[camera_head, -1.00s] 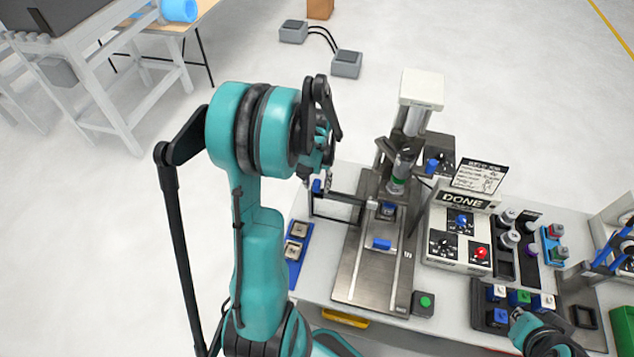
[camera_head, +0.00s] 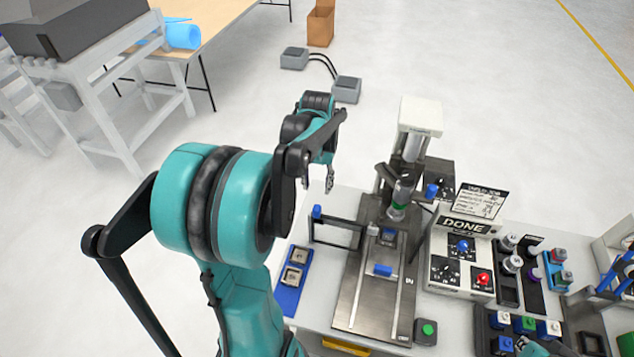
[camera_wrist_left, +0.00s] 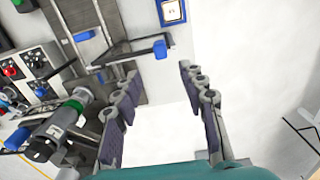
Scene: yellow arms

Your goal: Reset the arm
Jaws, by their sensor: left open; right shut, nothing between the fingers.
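My left arm (camera_head: 212,205), teal with black joints, rises from the bottom and bends over toward the bench. Its gripper (camera_head: 330,181) hangs above the bench's far left edge. My right gripper (camera_head: 526,344) is at the bottom edge near the tray of coloured blocks, mostly cut off. It looks shut and holds nothing visible.
A press-like machine (camera_head: 411,155) stands on a metal base (camera_head: 362,305) right of the left gripper. A blue tray (camera_head: 288,298) with two square pieces lies left of it. A control box (camera_head: 441,250) with a "DONE" sign is at right.

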